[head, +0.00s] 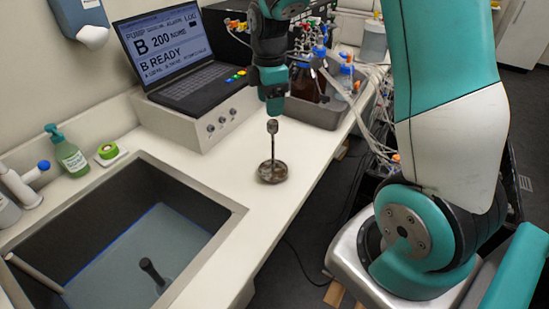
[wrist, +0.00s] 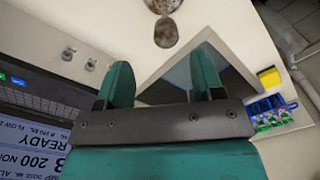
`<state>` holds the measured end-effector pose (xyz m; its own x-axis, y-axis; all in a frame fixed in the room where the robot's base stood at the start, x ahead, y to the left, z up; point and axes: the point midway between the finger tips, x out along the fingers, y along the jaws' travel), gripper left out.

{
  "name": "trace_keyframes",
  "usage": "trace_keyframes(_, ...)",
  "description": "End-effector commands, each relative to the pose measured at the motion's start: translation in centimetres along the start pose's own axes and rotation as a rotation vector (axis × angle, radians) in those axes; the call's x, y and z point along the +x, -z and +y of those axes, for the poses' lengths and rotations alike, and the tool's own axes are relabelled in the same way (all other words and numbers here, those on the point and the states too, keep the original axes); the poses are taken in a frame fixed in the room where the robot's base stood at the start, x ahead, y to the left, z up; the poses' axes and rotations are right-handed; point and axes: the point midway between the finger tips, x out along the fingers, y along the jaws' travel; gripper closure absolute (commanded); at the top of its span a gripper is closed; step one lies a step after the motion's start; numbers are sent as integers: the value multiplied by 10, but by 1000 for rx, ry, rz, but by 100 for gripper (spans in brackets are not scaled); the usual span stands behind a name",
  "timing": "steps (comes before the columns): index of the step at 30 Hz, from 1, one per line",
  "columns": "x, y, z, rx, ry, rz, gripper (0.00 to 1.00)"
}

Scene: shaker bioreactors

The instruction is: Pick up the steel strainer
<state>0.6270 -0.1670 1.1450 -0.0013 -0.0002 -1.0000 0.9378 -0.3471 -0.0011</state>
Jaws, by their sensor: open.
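The steel strainer (head: 272,173) stands on the white bench between the sink and the laptop. It has a round, dark, stained base and a thin upright stem topped by a small knob. My gripper (head: 274,106) points down just above the knob, with a small gap between them. In the wrist view the fingers of my gripper (wrist: 163,78) are spread apart with nothing held between them. The strainer's knob (wrist: 166,32) shows beyond the fingertips, near the top edge. Its base is cut off by that edge.
A sink (head: 225,222) with a dark rod inside lies front left. A laptop (head: 180,75) on a white control box stands behind left. A steel tray (head: 315,112) with bottles and tubing is behind right. Bench around the strainer is clear.

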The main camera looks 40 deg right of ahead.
Motion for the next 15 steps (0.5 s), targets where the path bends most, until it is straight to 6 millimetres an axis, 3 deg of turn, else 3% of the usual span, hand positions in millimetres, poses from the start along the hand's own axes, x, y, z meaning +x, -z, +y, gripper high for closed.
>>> trace_keyframes(3, 18, 0, -1, 1, 4, 0, 39)
trace_keyframes(10, 34, -2, -2, 2, 2, 0, 39)
trace_keyframes(15, 58, -5, -6, 3, 6, -1, 39)
